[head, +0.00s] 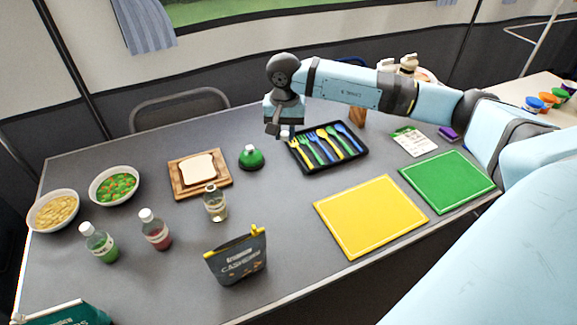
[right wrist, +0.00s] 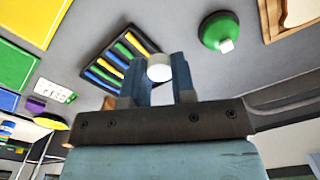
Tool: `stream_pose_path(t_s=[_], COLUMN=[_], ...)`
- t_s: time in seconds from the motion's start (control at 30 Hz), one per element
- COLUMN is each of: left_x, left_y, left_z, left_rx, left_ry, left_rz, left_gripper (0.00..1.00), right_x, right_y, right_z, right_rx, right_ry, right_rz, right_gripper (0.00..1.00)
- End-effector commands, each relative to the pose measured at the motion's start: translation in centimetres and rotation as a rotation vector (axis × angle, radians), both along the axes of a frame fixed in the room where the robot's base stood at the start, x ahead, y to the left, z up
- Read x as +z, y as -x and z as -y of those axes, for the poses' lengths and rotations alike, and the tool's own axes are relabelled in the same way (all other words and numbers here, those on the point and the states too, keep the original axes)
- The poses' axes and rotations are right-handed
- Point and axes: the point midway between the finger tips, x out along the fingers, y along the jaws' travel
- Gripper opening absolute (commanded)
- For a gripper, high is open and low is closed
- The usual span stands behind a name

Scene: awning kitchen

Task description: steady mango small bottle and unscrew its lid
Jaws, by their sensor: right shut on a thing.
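A small bottle with pale yellow contents (head: 215,205) stands upright on the grey table, below the bread board in the head view. No white cap shows on its neck; its label is too small to read. My right gripper (head: 285,132) is above the table near the cutlery tray, well apart from the bottle. In the right wrist view its fingers are shut on a round white lid (right wrist: 159,68). My left gripper is not in view.
A green bottle (head: 100,245) and a red bottle (head: 155,231), both white-capped, stand left of the pale bottle. A dark pouch (head: 238,262) stands in front. A green round container (head: 251,158) and cutlery tray (head: 357,160) lie behind. A yellow mat (head: 370,215) is at right.

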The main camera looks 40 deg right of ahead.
Motion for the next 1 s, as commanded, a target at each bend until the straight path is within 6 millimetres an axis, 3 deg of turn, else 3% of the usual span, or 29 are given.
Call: stream_pose_path(t_s=[0.03,0.2,0.4,1.0], left_x=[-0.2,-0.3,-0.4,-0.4], left_y=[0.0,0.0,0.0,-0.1], left_z=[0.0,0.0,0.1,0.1], left_rx=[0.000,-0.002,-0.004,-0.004], left_ry=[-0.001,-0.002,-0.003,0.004], left_rz=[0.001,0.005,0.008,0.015], left_gripper=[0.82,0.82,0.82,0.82], right_x=[-1.8,-6.4,-10.7,-16.6], right_y=[0.1,0.1,0.1,0.0], right_z=[0.0,-0.1,-0.1,0.0], right_rx=[0.000,0.001,0.002,0.002], right_ry=[0.000,0.000,-0.001,0.000], right_rz=[-0.006,-0.005,-0.003,0.000], right_gripper=[0.00,0.00,0.00,0.00])
